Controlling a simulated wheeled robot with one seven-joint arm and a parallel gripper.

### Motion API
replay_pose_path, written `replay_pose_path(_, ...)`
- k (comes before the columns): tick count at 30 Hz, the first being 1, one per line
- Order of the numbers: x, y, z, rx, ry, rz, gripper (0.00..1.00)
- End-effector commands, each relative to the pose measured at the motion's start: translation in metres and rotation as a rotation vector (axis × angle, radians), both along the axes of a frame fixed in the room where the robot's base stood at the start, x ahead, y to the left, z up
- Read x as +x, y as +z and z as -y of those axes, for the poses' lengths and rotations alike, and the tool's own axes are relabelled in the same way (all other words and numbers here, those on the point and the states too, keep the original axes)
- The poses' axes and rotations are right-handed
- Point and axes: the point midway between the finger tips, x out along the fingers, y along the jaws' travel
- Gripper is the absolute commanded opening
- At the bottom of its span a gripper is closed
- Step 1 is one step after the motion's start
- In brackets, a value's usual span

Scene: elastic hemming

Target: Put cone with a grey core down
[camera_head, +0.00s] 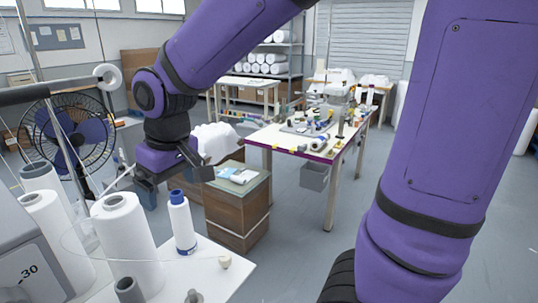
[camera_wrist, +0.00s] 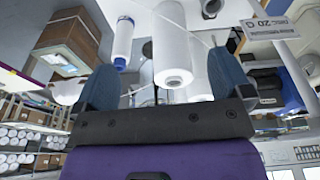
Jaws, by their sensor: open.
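Several big white thread cones stand upright on the white table at the lower left of the head view. The front cone with a grey core (camera_head: 127,240) has others to its left, such as a second grey-core cone (camera_head: 40,180). A slimmer white cone with a blue core (camera_head: 182,222) stands to its right. My gripper (camera_head: 160,182) hangs just beyond these cones, apart from them. In the wrist view my gripper (camera_wrist: 160,62) has its blue fingers spread wide, with nothing gripped. A grey-core cone (camera_wrist: 170,35) shows beyond the gap, and the blue-core cone (camera_wrist: 122,42) shows beside it.
A grey machine (camera_head: 20,260) with a thread guide above borders the cones on the left. A wooden cabinet (camera_head: 238,210) stands behind the table. A fan (camera_head: 68,145) is at the left. A cluttered worktable (camera_head: 290,140) stands farther back. Open floor lies to the right.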

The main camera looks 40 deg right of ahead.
Motion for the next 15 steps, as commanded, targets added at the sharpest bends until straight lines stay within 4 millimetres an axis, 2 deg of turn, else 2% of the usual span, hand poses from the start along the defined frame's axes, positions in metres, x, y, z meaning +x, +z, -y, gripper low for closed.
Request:
replay_pose_path(1,-0.010,0.012,0.014,0.008,-0.029,0.026,0.97)
replay_pose_path(6,-0.045,0.041,0.055,0.027,-0.116,0.099,0.97)
replay_pose_path(12,-0.092,0.063,0.092,0.045,-0.217,0.185,0.97)
replay_pose_path(15,-0.112,0.068,0.105,0.050,-0.259,0.219,0.97)
